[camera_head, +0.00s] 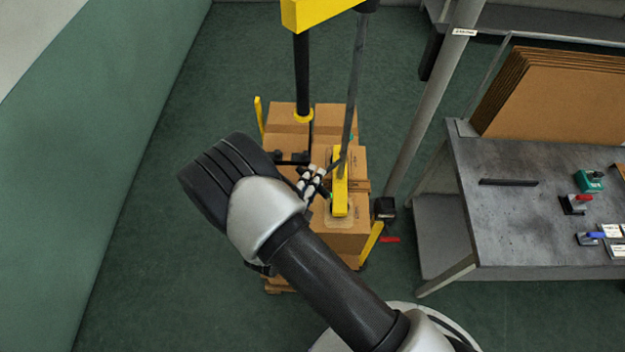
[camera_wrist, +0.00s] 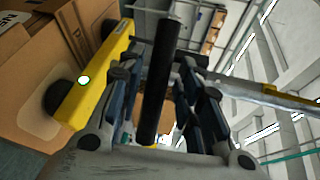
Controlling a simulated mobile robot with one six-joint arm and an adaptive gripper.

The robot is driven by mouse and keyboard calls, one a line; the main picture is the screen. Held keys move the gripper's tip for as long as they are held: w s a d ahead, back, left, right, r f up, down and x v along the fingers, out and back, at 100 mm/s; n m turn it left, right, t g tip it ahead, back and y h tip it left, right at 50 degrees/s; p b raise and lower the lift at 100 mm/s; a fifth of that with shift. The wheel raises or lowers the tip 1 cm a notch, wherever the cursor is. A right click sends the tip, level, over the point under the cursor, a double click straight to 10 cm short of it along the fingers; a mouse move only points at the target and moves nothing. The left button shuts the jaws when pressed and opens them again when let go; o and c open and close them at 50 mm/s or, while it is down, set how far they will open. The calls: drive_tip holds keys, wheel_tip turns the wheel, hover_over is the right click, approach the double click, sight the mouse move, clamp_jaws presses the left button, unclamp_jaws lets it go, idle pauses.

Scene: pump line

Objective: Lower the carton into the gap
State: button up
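A brown carton (camera_head: 345,243) is under the yellow lifter bar (camera_head: 340,195), at the front right of the carton stack. The bar lies along its top; in the wrist view the yellow bar (camera_wrist: 95,85) has dark round pads against cardboard. A grey rod rises from the bar. My gripper (camera_head: 314,182) is just left of the bar. In the wrist view, a black handle (camera_wrist: 160,80) stands between its fingers (camera_wrist: 165,100); whether they press on it is unclear. The gap is not clearly seen; my arm hides the stack's left front. I cannot tell whether the carton's underside touches anything.
More cartons (camera_head: 289,117) stand at the back of the stack. A yellow beam (camera_head: 316,12) hangs overhead. A grey post (camera_head: 428,105) and a workbench (camera_head: 500,215) with flat cardboard (camera_head: 560,95) stand right. A green wall (camera_head: 100,130) is left. Floor is clear between wall and stack.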

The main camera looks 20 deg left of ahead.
drive_tip(key=shift+o, duration=0.2)
drive_tip(key=v, duration=1.2)
